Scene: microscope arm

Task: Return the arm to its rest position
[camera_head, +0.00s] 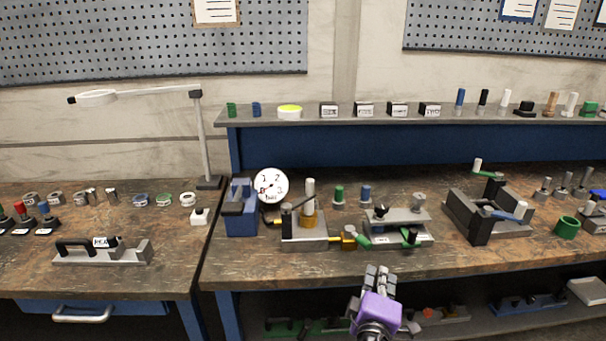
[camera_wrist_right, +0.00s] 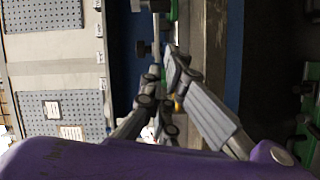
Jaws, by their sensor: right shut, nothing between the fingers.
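My right gripper (camera_head: 376,270), with a purple body, is in front of the workbench's front edge at the lower centre of the head view. Its fingers are shut with nothing between them, and they point up toward the bench. The fingers also show in the right wrist view (camera_wrist_right: 164,72). My left gripper is not in view.
The bench (camera_head: 340,272) holds a blue vice-like block (camera_head: 241,210), a round white dial (camera_head: 271,185) and several clamp fixtures (camera_head: 398,224). A raised shelf (camera_head: 370,122) at the back carries small items. A black-handled fixture (camera_head: 102,251) sits on the left bench.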

